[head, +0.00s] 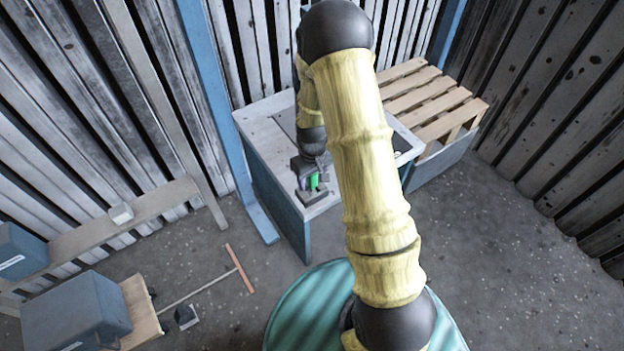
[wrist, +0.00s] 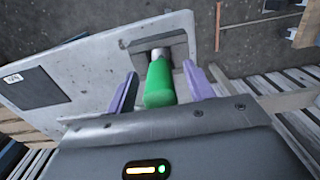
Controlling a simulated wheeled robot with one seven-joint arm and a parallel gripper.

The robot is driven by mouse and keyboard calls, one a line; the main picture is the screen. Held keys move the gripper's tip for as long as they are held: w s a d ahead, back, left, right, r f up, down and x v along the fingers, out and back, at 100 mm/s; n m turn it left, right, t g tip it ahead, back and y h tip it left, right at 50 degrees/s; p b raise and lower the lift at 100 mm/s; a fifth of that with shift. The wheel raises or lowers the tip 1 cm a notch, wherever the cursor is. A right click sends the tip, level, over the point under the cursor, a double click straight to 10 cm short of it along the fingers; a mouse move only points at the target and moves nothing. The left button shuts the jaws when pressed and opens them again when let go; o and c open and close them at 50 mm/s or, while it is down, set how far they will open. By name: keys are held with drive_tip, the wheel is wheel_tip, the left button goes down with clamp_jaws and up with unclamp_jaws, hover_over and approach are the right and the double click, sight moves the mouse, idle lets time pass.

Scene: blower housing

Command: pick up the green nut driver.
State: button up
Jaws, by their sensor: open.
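The green nut driver (wrist: 159,84) stands in a dark square holder (wrist: 178,46) near the edge of a light grey tabletop (wrist: 85,75). In the wrist view its green handle points toward me, between the two purple fingers of my gripper (wrist: 158,92). The fingers are open, with a gap visible on each side of the handle. In the head view the green handle (head: 314,181) shows small at the table's near corner, with my gripper (head: 311,172) right at it. The driver's lower end is hidden in the holder.
A wooden slatted pallet (head: 430,95) lies on a grey box right of the table. A blue post (head: 222,110) stands just left of the table. Grey boxes (head: 75,310) and a broom-like tool (head: 240,268) are on the left. Floor at right is clear.

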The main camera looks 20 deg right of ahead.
clamp_jaws()
drive_tip(key=shift+r, duration=0.1)
wheel_tip(320, 180, up, 10)
drive_tip(key=shift+f+p, duration=0.1)
drive_tip(key=shift+p, duration=1)
